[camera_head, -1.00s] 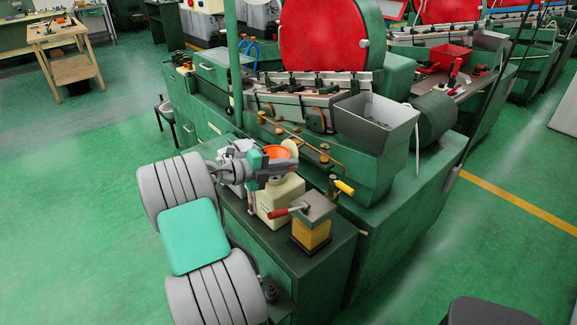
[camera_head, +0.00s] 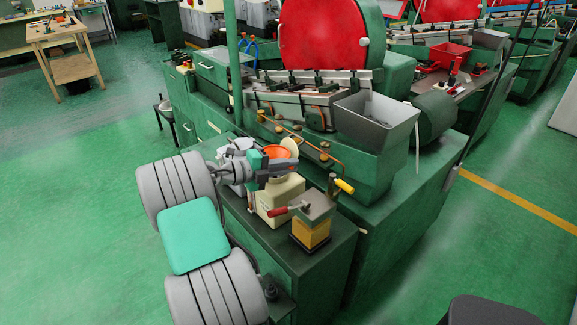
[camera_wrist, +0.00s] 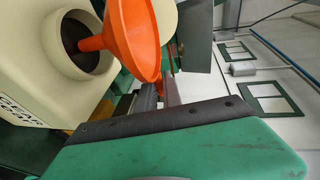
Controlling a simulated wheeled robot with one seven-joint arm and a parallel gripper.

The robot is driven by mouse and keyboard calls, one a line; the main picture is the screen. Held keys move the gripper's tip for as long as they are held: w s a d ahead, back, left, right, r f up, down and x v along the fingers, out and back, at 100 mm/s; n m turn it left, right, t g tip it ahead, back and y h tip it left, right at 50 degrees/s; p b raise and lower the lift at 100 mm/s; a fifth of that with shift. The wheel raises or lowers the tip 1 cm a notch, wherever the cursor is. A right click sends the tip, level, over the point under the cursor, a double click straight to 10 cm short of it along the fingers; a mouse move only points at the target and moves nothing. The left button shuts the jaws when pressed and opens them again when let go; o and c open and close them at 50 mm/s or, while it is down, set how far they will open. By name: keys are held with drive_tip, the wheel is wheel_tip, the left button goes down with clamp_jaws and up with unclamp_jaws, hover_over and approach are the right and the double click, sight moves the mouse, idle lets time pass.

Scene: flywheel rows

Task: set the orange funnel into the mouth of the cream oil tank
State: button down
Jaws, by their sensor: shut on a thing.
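The orange funnel (camera_head: 282,152) is in my gripper (camera_head: 276,168), above the cream oil tank (camera_head: 281,199) on the green cabinet. In the wrist view, the funnel (camera_wrist: 138,32) is held near its rim by the shut jaws (camera_wrist: 160,93). Its cone lies to the right of the tank (camera_wrist: 38,48), and its narrow spout points left across the dark round mouth (camera_wrist: 72,48). The spout tip shows against the opening; I cannot tell how deep it reaches. The wide cone stays outside the mouth. In the head view my gripper hides the mouth.
A yellow-and-grey device with a red-handled lever (camera_head: 310,227) stands right beside the tank. A grey hopper (camera_head: 376,122) and the green machine (camera_head: 290,125) rise behind. The cabinet top (camera_head: 335,243) has a little free room at its front right edge.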

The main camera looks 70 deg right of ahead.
drive_tip(key=shift+f, duration=0.15)
drive_tip(key=c, duration=1.4)
unclamp_jaws()
drive_tip(key=shift+c, duration=0.2)
